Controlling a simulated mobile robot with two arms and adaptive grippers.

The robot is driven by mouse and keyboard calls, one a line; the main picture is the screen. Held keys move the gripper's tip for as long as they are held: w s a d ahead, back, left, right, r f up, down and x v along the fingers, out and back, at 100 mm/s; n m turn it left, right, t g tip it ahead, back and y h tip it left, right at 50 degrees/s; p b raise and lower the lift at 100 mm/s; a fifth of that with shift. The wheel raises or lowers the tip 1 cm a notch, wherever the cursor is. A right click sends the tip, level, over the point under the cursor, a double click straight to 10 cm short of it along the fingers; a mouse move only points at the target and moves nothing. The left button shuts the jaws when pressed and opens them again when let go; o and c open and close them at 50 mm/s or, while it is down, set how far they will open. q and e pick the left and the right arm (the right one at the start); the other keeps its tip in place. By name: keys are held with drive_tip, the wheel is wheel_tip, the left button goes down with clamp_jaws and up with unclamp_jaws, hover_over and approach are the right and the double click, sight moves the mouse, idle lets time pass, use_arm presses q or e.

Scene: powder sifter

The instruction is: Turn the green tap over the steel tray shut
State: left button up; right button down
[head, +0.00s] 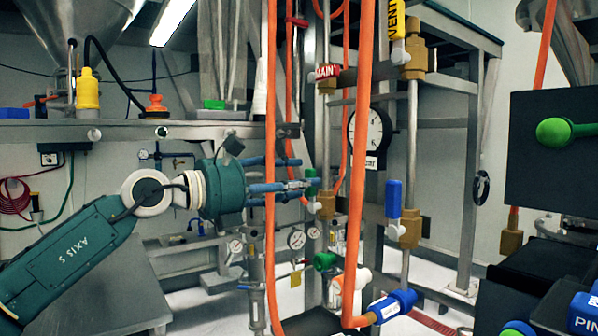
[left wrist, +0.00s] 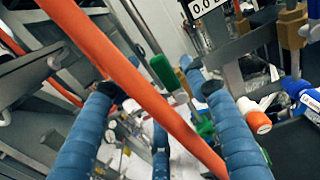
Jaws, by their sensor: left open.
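My left gripper (head: 308,178) has long blue fingers that are spread apart, empty, reaching right from a teal wrist. A green tap handle (head: 312,188) stands upright by the fingertips, above a brass valve body (head: 325,205); I cannot tell whether they touch. In the left wrist view a green handle (left wrist: 163,72) shows between the spread fingers, and a smaller green part (left wrist: 205,128) lies lower right. Another green tap (head: 325,261) sits lower in the head view. I cannot pick out the steel tray for certain. My right gripper is not in view.
Orange hoses (head: 361,150) hang in front of the pipes; one crosses the left wrist view (left wrist: 130,80) diagonally. A blue-handled valve (head: 393,198) and a gauge (head: 370,132) are to the right. A steel shelf (head: 130,130) runs above my left arm.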

use_arm(q)
drive_tip(key=shift+w+d, duration=0.35)
drive_tip(key=shift+d, duration=0.05)
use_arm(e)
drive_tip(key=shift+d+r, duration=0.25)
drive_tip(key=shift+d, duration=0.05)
use_arm(q)
clamp_jaws()
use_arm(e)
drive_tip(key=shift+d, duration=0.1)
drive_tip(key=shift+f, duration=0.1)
